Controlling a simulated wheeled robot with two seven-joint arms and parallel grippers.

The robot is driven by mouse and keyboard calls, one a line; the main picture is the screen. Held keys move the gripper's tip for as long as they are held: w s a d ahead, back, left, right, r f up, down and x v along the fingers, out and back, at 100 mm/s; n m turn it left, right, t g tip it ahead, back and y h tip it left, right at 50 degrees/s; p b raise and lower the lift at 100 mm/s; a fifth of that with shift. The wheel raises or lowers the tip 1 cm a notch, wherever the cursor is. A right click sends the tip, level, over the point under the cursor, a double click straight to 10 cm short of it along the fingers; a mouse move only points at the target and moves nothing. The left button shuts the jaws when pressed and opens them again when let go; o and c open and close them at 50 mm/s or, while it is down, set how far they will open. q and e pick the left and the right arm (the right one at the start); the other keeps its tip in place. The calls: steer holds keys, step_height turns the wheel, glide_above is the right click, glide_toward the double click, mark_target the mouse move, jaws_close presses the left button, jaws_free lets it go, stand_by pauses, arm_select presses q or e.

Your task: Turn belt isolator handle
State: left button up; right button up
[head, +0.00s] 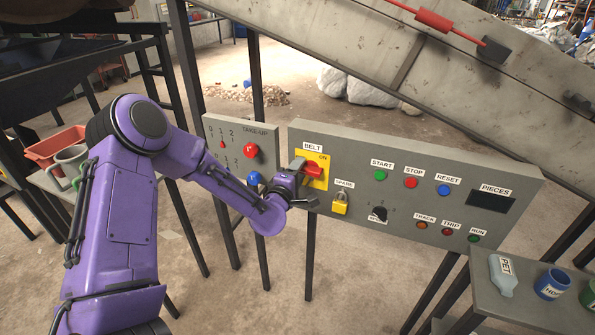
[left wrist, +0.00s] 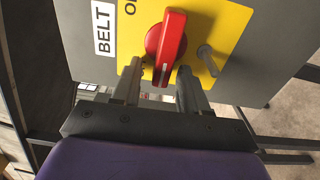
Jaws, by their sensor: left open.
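The belt isolator handle (head: 314,171) is red and sits on a yellow plate (head: 317,183) under the BELT label on the grey control panel. In the left wrist view the red handle (left wrist: 167,47) stands a little tilted on the yellow plate (left wrist: 222,27), with a small metal peg (left wrist: 208,54) to its right. My left gripper (head: 301,182) is at the handle. In the left wrist view its two fingers (left wrist: 161,82) are open, one on each side of the handle's lower end. I cannot tell whether they touch it. My right gripper is not in view.
A yellow padlock (head: 341,203) hangs below the plate to the right. The TAKE-UP panel (head: 237,130) with red and blue knobs is to the left. The START button (head: 380,175) and other buttons are further right. A side table (head: 490,300) holds a bottle and cups.

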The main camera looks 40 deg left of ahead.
arm_select(q)
steer(key=shift+s, duration=0.1)
steer(key=b+v, duration=0.1)
steer(key=v, duration=0.9)
steer(key=shift+s+b, duration=0.2)
steer(key=shift+b, duration=0.15)
steer(key=s+d+f+m+g, duration=0.2)
steer(key=s+f+m+g, duration=0.25)
steer(key=f, duration=0.45)
steer(key=s+d+f+m+g, duration=0.1)
steer(key=s+f+m+g, duration=0.3)
steer(key=f, duration=0.5)
steer(key=s+d+f+m+g, duration=0.2)
steer(key=s+f, duration=0.4)
steer(key=s, duration=0.3)
steer(key=s+d+f+m+g+h, duration=0.1)
steer(key=s+d+f+m+g, duration=0.1)
steer(key=s+f, duration=0.5)
steer(key=s+m+g, duration=0.1)
steer(key=s, duration=0.2)
steer(key=shift+s+f+g, duration=0.2)
steer(key=shift+s+g, duration=0.05)
steer(key=shift+g, duration=0.1)
